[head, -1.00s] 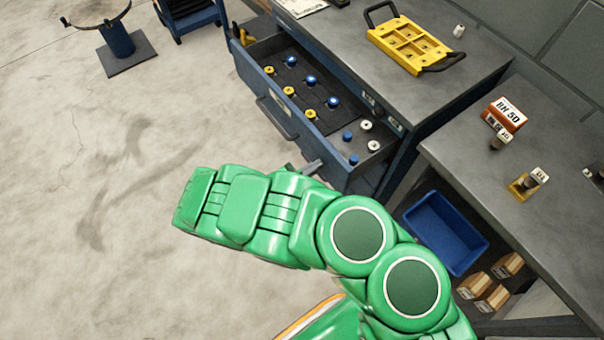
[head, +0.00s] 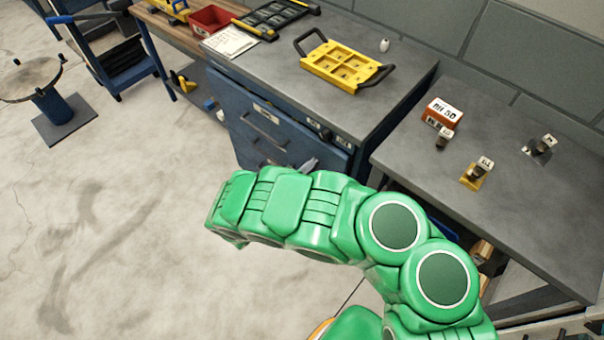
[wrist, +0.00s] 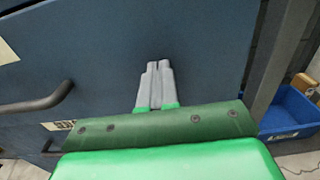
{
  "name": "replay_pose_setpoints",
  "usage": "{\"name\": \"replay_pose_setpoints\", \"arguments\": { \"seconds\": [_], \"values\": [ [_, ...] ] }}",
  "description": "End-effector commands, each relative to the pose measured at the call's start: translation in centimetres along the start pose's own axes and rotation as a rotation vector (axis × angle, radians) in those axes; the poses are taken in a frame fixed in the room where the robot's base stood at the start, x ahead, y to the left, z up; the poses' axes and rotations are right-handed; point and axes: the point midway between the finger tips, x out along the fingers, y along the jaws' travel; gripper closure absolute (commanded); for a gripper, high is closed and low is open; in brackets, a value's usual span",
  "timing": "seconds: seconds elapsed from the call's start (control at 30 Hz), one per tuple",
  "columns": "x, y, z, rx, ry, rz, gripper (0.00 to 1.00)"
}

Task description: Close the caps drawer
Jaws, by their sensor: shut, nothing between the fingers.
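The caps drawer (head: 232,100) is in the blue cabinet under the grey worktop in the head view. Its front looks flush with the cabinet, and no inside or caps show. It has a dark bar handle (head: 265,132) and a label. In the wrist view, the blue front (wrist: 110,65) fills most of the picture, with a bar handle (wrist: 35,103) at left. My gripper (wrist: 158,64) is shut and empty, its fingertips at the blue front, right of the handle. I cannot tell whether they touch. In the head view, my green arm hides most of the gripper (head: 311,163).
A grey bench (head: 520,190) stands at right, with a blue bin (wrist: 290,112) below.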

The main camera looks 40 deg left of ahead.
Motion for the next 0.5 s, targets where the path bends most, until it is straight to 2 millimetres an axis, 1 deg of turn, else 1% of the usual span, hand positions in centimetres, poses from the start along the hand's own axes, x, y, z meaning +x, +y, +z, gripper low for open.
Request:
{"name": "replay_pose_setpoints", "arguments": {
  "seconds": [0.03,0.2,0.5],
  "values": [
    [0.6,-0.1,0.0,0.001,0.001,-0.002,1.00],
    [2.0,0.0,0.0,0.002,0.000,-0.001,1.00],
    [3.0,0.0,0.1,0.001,0.000,-0.001,1.00]
  ]
}}
